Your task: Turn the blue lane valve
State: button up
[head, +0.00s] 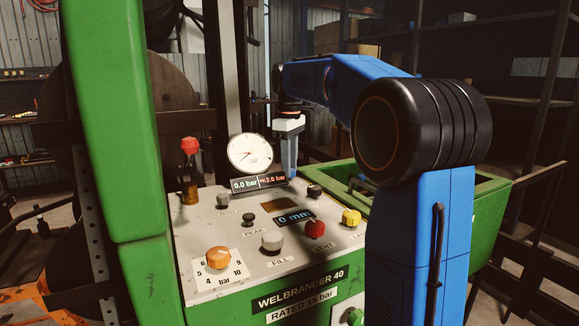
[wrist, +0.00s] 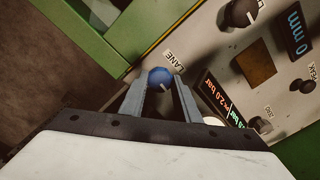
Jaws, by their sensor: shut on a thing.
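The blue lane valve (wrist: 160,77) is a round blue knob with a pale pointer mark, beside the "LANE" label in the wrist view. My gripper (wrist: 159,88) has one grey finger on each side of the knob and is shut on it. In the head view my gripper (head: 289,158) points down at the back of the panel, right of the pressure gauge (head: 250,153). The blue knob is hidden there.
The grey control panel (head: 240,285) carries an orange dial (head: 218,258), a red knob (head: 315,229), a yellow knob (head: 351,217) and several grey or black knobs. A display (head: 259,184) stands close to my gripper. A green post (head: 120,150) rises at left.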

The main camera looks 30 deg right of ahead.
jog(key=shift+n, duration=0.7)
jog(key=o, duration=1)
jog(key=shift+o, duration=0.2)
notch_tip(320, 180, up, 18)
jog(key=shift+f, duration=0.25)
